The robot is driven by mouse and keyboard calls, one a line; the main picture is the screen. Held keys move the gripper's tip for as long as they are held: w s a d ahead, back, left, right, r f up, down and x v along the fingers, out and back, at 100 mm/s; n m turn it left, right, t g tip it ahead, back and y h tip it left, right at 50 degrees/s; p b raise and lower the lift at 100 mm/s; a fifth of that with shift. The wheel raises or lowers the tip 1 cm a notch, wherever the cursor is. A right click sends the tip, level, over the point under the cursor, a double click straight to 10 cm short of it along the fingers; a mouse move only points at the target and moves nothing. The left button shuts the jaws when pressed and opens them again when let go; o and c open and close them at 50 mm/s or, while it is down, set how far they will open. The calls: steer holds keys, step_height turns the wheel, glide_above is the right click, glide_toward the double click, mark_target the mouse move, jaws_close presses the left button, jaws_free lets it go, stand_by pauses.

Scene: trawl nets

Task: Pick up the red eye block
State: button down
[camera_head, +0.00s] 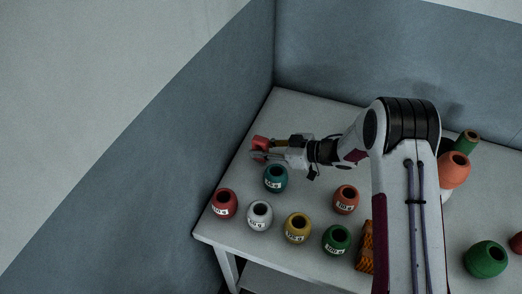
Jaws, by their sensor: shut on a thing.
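A red block (260,142) is at the tip of my gripper (268,151), over the far left part of the table. My gripper is shut on this block, and the fingers partly hide it. The arm reaches in from the right, with the gripper pointing left. I cannot tell whether the block touches the table or is raised. Its eye is too small to make out.
A teal pot (275,179) stands just in front of the gripper. Red (223,204), white (259,215), yellow (298,228), green (336,239) and orange (345,199) pots stand nearer. A wall rises behind the table (300,103).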

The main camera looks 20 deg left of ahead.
steer(key=shift+r, duration=4.6)
